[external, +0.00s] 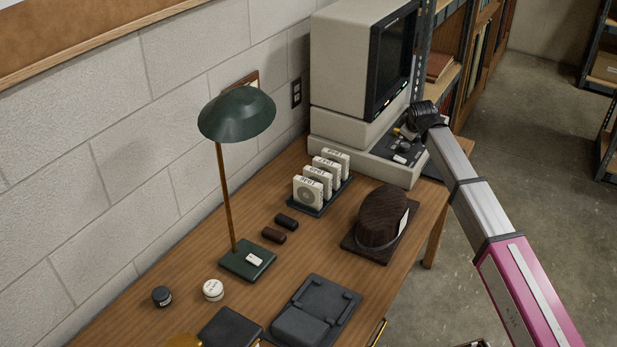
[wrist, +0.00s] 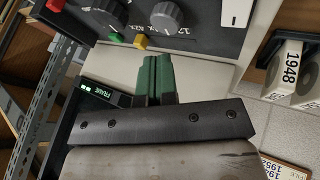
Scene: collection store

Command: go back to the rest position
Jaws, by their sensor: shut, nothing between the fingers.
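My gripper shows in the wrist view (wrist: 156,78) as two green fingers pressed together with nothing between them. Its fingertips are in front of the pale lower body of the microfilm reader (wrist: 210,72), just below the dark control panel (wrist: 150,25) with its grey knobs and red, yellow and green buttons. In the external view my arm reaches in from the lower right, and its black wrist (external: 428,113) is at the reader's control panel (external: 408,150). The fingers are hard to make out there. Whether they touch the reader cannot be told.
A rack of labelled boxes (external: 322,180), a brown hat-shaped object (external: 382,215) and a green lamp (external: 237,115) stand on the wooden desk (external: 300,255). A black tray (external: 312,310) lies nearer. Shelves (external: 465,60) stand behind; the floor at right (external: 520,170) is open.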

